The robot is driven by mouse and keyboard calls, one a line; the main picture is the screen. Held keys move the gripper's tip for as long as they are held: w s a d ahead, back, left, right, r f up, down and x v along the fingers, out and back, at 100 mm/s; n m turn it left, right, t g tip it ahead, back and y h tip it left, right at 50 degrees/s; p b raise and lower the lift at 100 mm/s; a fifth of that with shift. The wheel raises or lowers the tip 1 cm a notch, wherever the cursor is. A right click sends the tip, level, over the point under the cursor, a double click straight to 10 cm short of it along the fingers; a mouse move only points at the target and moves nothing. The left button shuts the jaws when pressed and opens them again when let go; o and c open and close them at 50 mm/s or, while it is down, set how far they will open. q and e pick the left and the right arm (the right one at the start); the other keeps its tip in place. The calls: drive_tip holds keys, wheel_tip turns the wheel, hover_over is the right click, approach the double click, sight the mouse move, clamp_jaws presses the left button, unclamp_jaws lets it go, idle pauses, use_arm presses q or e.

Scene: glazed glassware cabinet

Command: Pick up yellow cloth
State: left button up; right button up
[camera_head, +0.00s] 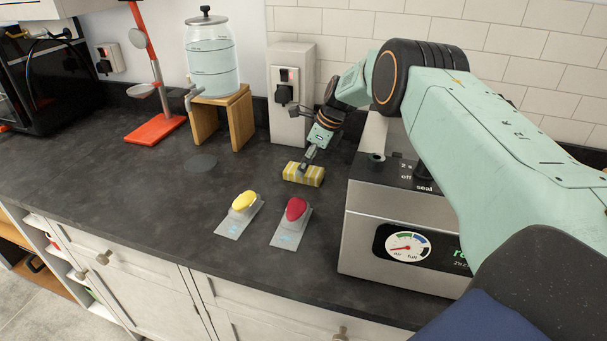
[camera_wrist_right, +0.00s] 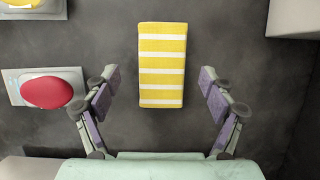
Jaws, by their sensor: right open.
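The yellow cloth (camera_head: 303,174) is a small folded block with white stripes lying on the dark counter, left of the metal sealing machine. In the right wrist view the cloth (camera_wrist_right: 162,64) lies lengthwise, centred between the spread fingers but a little beyond their tips. My right gripper (camera_head: 306,160) is over the cloth in the head view. In the wrist view my right gripper (camera_wrist_right: 159,82) is open and empty, with one finger on each side of the cloth's line. Whether the fingers touch the counter cannot be told. My left gripper does not show.
A red button (camera_head: 296,208) and a yellow button (camera_head: 243,201) on grey plates lie in front of the cloth. The sealing machine (camera_head: 400,215) stands close on the right. A socket post (camera_head: 290,118) and a water dispenser (camera_head: 212,60) on a wooden stand are behind.

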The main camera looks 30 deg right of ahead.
drive_tip(key=shift+x, duration=0.8)
drive_tip(key=shift+d+f, duration=0.2)
drive_tip(key=shift+f, duration=0.2)
drive_tip(key=shift+a+r, duration=0.1)
drive_tip(key=shift+a, duration=0.05)
drive_tip(key=shift+w+f, duration=0.15)
drive_tip(key=shift+f, duration=0.05)
drive_tip(key=c, duration=0.4)
drive_tip(key=shift+s+r, duration=0.15)
drive_tip(key=shift+s, duration=0.1)
drive_tip(key=c, duration=0.5)
drive_tip(key=shift+w, duration=0.1)
drive_tip(key=shift+c, duration=1.3)
drive_tip(key=shift+w, duration=0.1)
